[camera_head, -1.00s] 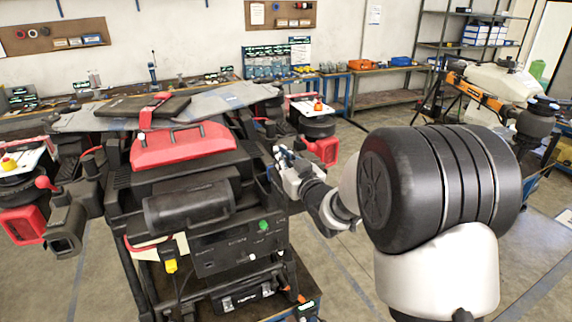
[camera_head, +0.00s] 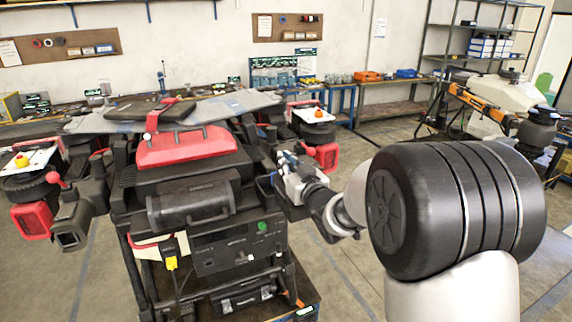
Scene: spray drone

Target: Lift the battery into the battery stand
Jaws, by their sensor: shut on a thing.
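My gripper (camera_head: 280,178) is at the right side of the large black and red machine (camera_head: 185,148) in the middle of the view. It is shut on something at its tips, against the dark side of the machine. It is small and dark there, and I cannot make out what it holds. A black box-shaped part (camera_head: 192,205) sits on the machine's front, below the red cover, left of my gripper. I cannot tell for sure which part is the battery or which is the battery stand.
A control panel with a green knob (camera_head: 262,227) is on the cart under the machine. Side arms with red parts (camera_head: 32,220) stick out left and right. Benches and a shelf rack (camera_head: 475,50) line the back wall. Open floor lies right of the cart.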

